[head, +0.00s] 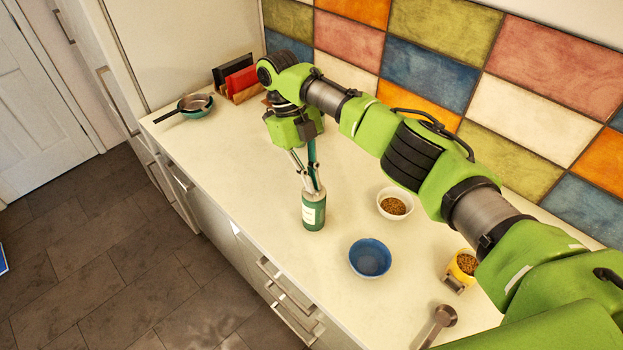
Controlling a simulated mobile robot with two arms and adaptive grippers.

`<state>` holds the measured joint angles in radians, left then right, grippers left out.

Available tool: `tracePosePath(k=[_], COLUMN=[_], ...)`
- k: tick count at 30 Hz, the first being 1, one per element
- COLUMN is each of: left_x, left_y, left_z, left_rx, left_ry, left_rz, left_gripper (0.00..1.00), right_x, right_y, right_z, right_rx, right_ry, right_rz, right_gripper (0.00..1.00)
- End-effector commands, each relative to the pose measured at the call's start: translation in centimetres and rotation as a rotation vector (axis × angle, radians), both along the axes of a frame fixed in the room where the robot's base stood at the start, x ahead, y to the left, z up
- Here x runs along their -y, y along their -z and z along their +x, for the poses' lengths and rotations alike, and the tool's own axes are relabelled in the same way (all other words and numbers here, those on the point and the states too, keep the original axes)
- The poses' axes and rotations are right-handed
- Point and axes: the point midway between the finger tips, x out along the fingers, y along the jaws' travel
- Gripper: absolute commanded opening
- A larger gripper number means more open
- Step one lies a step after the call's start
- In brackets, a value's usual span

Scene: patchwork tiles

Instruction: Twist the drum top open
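A green drum (314,216) with a pale label stands upright on the white counter in the head view. My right gripper (313,188) points down from above with its fingertips at the top end of the drum. The fingers cover most of the drum top, so I cannot tell whether they grip it or only stand around it. My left gripper is not in view.
A blue bowl (370,258), a white bowl of brown bits (394,204) and a yellow container (461,268) stand to the right. A metal scoop (439,322) lies near the front. A pan (193,105) and upright folders (239,80) are at the far left.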

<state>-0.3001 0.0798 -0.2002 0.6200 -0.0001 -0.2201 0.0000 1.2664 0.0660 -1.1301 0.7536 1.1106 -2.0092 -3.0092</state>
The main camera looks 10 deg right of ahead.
Motion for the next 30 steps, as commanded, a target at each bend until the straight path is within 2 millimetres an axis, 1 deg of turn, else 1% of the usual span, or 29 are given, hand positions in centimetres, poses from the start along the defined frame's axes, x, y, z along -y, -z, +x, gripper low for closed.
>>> tracePosePath(k=[11,14,24,30], left_x=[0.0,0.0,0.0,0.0], left_y=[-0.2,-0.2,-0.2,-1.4], left_z=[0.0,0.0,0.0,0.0], left_rx=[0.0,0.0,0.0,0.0], left_ry=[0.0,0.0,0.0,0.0], left_rz=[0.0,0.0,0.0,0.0], left_gripper=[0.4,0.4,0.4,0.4], right_x=[0.0,0.0,0.0,0.0], right_y=[-0.2,-0.2,-0.2,-1.4], right_z=[0.0,0.0,0.0,0.0], right_rx=[0.001,0.001,0.001,0.001], right_ry=[0.0,0.0,0.0,0.0], right_rz=[0.0,0.0,0.0,0.0], right_gripper=[0.0,0.24,0.24,0.24])
